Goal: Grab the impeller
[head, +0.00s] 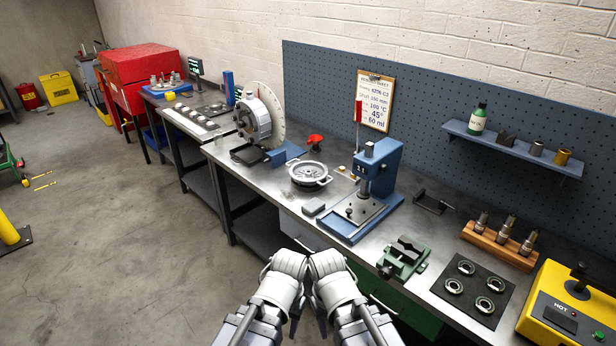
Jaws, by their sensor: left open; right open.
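A round, light grey metal part with a ringed, spoked-looking face (308,173) sits on the steel bench, left of the blue press. It looks like the impeller, though its fine shape is too small to be sure. My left gripper (295,318) and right gripper (321,318) are side by side low in the middle of the view, in front of the bench edge. Both are open, and I see nothing in them. They are well apart from the round part, which lies further back. My own wrists partly hide the fingers.
A blue press (378,170) stands right of the round part; a graduated disc machine (262,118) stands left. A green vise (403,258), a black mat with rings (450,302) and a yellow heater (566,310) are at right.

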